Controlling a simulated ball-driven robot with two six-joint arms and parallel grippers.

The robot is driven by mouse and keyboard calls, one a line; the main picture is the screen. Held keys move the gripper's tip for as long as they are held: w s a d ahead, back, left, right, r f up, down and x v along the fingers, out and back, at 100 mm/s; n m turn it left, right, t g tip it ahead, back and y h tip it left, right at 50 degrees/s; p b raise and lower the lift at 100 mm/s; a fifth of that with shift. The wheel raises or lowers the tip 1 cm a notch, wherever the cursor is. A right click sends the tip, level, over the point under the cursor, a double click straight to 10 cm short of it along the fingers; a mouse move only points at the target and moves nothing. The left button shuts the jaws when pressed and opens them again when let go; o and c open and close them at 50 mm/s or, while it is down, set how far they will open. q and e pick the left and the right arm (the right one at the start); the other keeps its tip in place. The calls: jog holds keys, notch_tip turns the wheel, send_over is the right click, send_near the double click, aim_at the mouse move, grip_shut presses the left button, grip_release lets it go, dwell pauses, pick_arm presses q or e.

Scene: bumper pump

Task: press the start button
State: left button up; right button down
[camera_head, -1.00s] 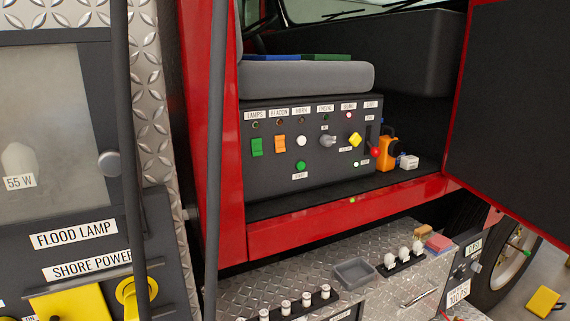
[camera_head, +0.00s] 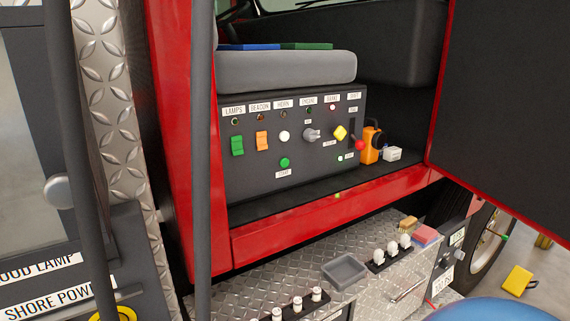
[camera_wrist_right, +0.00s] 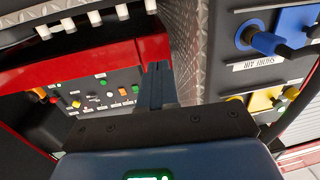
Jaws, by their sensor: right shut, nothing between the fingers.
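The start button is a small round green button (camera_head: 284,162) low on the dark control panel, with a START label under it. In the right wrist view the panel is upside down, and the green button (camera_wrist_right: 103,83) is small, left of the fingers. My right gripper (camera_wrist_right: 158,70) is shut and empty, its fingers pointing toward the red sill and panel area. It is apart from the button in that picture; the exact distance cannot be told. My right gripper is not visible in the head view. My left gripper is in neither view.
Around the button are a green rocker (camera_head: 237,146), an orange rocker (camera_head: 262,140), a white button (camera_head: 284,136), a knob (camera_head: 311,134) and a red-tipped lever (camera_head: 360,145). A red sill (camera_head: 330,222) runs below. A black door (camera_head: 510,100) stands open at right; a grey post (camera_head: 203,150) rises at left.

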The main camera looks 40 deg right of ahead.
jog(key=w+d+r+n+h+p, duration=0.2)
jog(key=w+d+r+n, duration=0.15)
jog(key=w, duration=0.45)
jog(key=w+d+r+n+h+p, duration=0.2)
jog(key=w+d+n+p, duration=0.15)
jog(key=w, duration=0.45)
jog(key=w+d+r+n+h+p, duration=0.1)
jog(key=w+d+r+n, duration=0.2)
jog(key=w+d, duration=0.35)
jog(key=w+d+r+n+g+h+p, duration=0.2)
jog(key=w+d+r+n+g+h, duration=0.1)
jog(key=d+r, duration=0.6)
jog(key=w+d+r+n+g+h+p, duration=0.2)
jog(key=w+d+r+n+h, duration=0.3)
jog(key=d+r, duration=0.5)
jog(key=w+d+h+p, duration=0.1)
jog(key=w+h, duration=0.1)
jog(key=w, duration=0.1)
jog(key=shift+d+r+g, duration=0.2)
jog(key=shift+d+g, duration=0.15)
jog(key=shift+g, duration=0.05)
jog(key=shift+w+f, duration=0.1)
jog(key=shift+w, duration=0.15)
